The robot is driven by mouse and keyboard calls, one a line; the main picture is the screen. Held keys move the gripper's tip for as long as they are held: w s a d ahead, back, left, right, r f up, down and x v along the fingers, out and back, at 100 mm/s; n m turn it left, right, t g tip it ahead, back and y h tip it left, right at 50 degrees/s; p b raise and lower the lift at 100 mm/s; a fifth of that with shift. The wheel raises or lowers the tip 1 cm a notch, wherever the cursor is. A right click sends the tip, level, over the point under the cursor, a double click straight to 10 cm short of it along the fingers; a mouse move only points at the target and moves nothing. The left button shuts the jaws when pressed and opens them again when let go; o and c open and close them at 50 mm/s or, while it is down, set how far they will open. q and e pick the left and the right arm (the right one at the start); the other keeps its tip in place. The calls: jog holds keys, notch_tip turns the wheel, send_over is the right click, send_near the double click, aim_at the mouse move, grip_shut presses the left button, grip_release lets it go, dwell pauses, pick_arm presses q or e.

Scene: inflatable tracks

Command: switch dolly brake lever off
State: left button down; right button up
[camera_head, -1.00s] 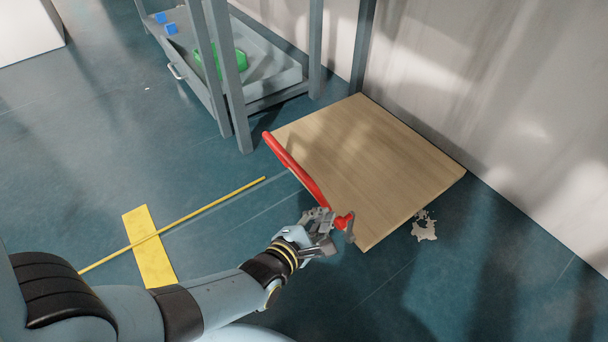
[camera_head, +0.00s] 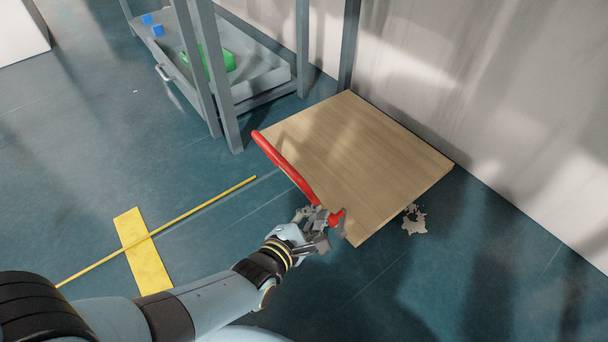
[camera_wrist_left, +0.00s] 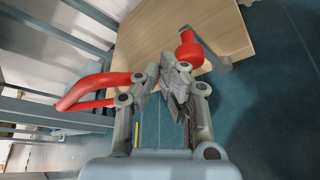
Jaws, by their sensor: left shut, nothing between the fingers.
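The dolly has a wooden deck (camera_head: 365,160) with a red handle bar (camera_head: 285,165) along its near left edge. A red knob (camera_head: 337,217) at the near corner sits on a grey lever and looks like the brake lever; in the left wrist view the knob (camera_wrist_left: 189,52) and its grey arm (camera_wrist_left: 215,60) show at upper right. My left gripper (camera_head: 318,222) is shut and empty, just left of the knob. In the left wrist view its fingers (camera_wrist_left: 172,82) lie between the handle bar (camera_wrist_left: 85,92) and the knob. Whether they touch the knob cannot be told. My right gripper is out of view.
A grey shelf frame (camera_head: 232,100) with a green item (camera_head: 218,62) and blue blocks stands behind left. A pale wall (camera_head: 500,90) runs behind the deck. A yellow strip (camera_head: 143,255) and thin yellow rod (camera_head: 190,212) lie on the floor. The near right floor is clear.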

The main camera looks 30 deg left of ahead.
pick_arm(q)
notch_tip(320, 180, up, 9)
jog(key=shift+r, duration=0.15)
jog(key=shift+a, duration=0.1)
dwell(0.6)
